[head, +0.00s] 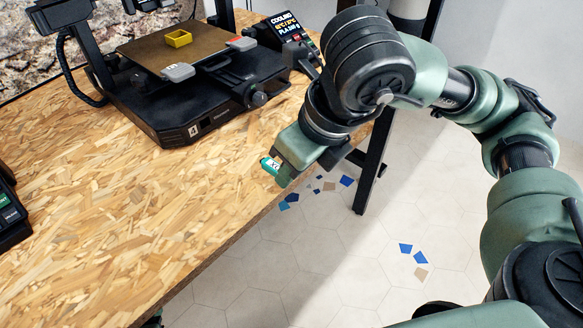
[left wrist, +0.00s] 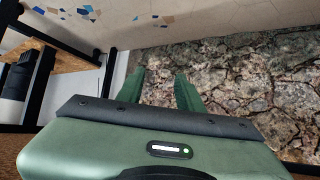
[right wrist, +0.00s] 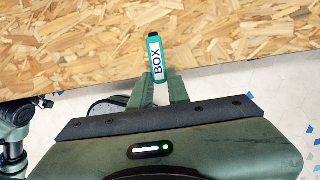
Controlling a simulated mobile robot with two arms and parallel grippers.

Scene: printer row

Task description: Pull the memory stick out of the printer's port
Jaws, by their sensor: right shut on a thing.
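The memory stick (head: 270,165) is teal with a white label and shows at the tip of my right gripper (head: 285,172) in the head view. In the right wrist view the memory stick (right wrist: 156,58) reads "BOX" and points away from the fingers. My right gripper (right wrist: 157,88) is shut on its near end, above the table's front edge. The stick is clear of the printer (head: 180,120), a black machine with a tag "4" on its front corner. My left gripper (left wrist: 158,88) is open and empty, facing floor and stone wall; it is outside the head view.
The chipboard table (head: 110,210) is bare in front of the printer. A yellow printed part (head: 179,38) lies on the printer's bed. A display (head: 287,28) reading "COOLING" stands at its right. Part of another dark device (head: 10,205) shows at the left edge.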

